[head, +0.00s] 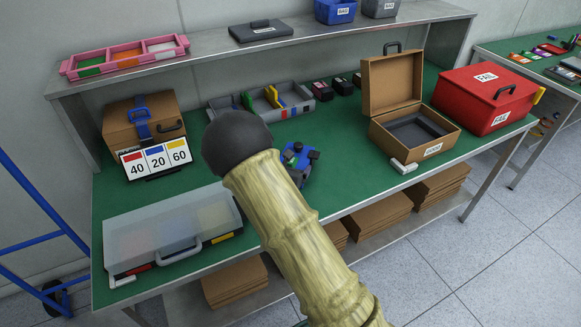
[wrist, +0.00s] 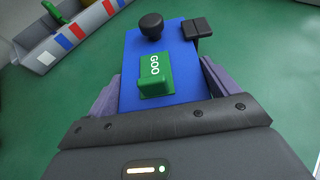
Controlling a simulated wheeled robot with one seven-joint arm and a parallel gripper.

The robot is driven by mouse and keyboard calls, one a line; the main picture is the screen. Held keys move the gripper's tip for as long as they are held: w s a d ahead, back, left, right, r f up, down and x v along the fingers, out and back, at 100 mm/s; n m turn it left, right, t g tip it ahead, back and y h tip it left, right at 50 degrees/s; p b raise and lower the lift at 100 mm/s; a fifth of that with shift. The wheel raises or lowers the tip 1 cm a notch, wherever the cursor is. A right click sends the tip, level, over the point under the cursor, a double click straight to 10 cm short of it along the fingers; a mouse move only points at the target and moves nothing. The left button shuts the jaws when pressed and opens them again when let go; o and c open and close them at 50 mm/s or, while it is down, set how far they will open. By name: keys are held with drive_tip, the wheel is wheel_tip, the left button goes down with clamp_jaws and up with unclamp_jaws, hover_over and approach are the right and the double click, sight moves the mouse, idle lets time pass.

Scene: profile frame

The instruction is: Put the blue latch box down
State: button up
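The blue latch box (wrist: 182,62) fills the middle of the wrist view. It carries a green latch marked "GOO" (wrist: 155,75), a black round knob (wrist: 151,26) and a black block (wrist: 197,28). My gripper (wrist: 162,84) has a grey-purple finger against each side of the box and is shut on it. In the head view the blue box (head: 298,152) shows just right of my arm, over the middle of the green bench top, with my gripper (head: 300,168) around it. My arm hides part of both. I cannot tell whether the box touches the bench.
A grey divided tray (head: 262,103) lies behind. An open brown case (head: 412,140) and red box (head: 487,98) stand right. A number sign (head: 157,159), brown case (head: 143,121) and clear-lidded case (head: 172,231) stand left. Green bench top (head: 345,180) is bare right of my gripper.

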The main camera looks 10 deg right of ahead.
drive_tip(key=shift+o, duration=1.1)
drive_tip(key=shift+r, duration=0.1)
drive_tip(key=v, duration=1.2)
